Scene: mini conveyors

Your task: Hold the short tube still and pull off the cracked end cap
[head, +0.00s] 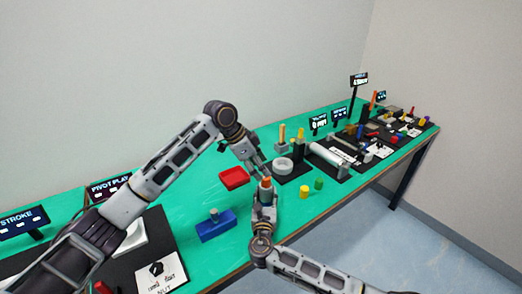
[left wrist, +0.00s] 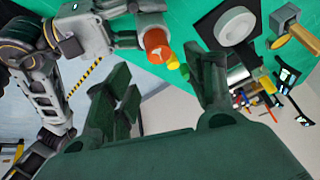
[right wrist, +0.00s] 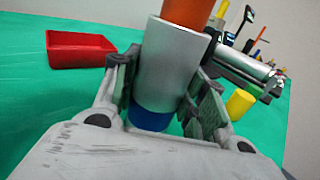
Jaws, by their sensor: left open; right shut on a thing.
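The short tube is a silver cylinder (right wrist: 172,65) with an orange cap (right wrist: 187,12) on its upper end and a blue part (right wrist: 152,119) at its lower end. My right gripper (head: 265,197) is shut around the silver body and holds it roughly upright above the bench. The orange cap shows in the left wrist view (left wrist: 157,45), with a pale mark on its end face that may be the crack. My left gripper (left wrist: 165,78) is open and empty. It is close above the cap, with its fingers apart from it.
A red tray (head: 234,178) lies left of the tube, and a blue block with a grey peg (head: 215,228) stands nearer. A yellow cylinder (head: 304,191) and a green cylinder (head: 318,183) stand to the right. A white ring (head: 283,165) lies behind.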

